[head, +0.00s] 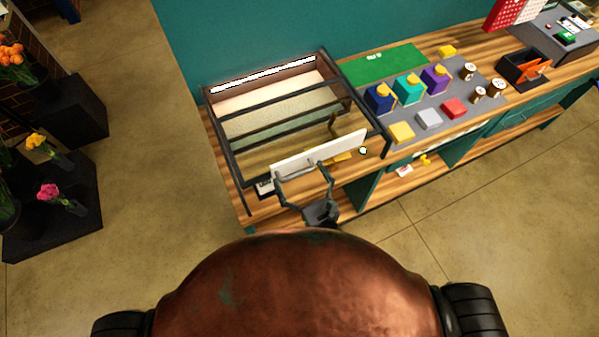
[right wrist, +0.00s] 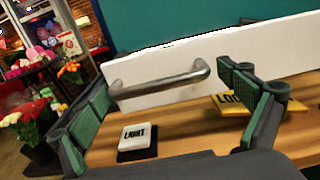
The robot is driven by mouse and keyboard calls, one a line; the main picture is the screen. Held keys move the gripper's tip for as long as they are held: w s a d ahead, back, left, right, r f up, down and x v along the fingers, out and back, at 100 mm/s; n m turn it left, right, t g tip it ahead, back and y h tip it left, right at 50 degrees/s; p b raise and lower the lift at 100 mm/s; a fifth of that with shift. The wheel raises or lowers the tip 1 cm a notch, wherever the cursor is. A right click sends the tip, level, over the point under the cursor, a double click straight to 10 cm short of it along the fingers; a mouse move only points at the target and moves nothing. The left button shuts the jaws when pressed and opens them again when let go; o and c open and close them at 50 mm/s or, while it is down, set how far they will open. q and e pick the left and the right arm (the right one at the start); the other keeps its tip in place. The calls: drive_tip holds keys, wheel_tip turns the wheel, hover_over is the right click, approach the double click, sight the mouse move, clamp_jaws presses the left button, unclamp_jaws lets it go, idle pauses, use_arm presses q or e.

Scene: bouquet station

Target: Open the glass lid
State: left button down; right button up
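The glass case (head: 215,128) has a dark frame and glass panes and stands on the left end of the wooden bench in the head view. A white panel (head: 345,144) with a metal handle runs along its front. I cannot tell from these views whether the lid is raised at all. My right gripper (head: 303,179) is at the handle, its fingers spread. In the right wrist view the handle (right wrist: 160,83) lies between the two open fingers (right wrist: 170,92), apparently not clamped. My left gripper is not in view.
A white LIGHT button (right wrist: 138,136) on a black base and a yellow sign reading "LO" (right wrist: 230,104) sit below the panel. A grey mat (head: 465,121) with several coloured blocks and jars lies right of the case. Flower stands (head: 70,110) are on the left.

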drive_tip(key=shift+s, duration=0.15)
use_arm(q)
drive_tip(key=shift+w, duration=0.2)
use_arm(e)
drive_tip(key=v, duration=1.1)
drive_tip(key=shift+s+d, duration=0.15)
drive_tip(key=shift+s, duration=0.25)
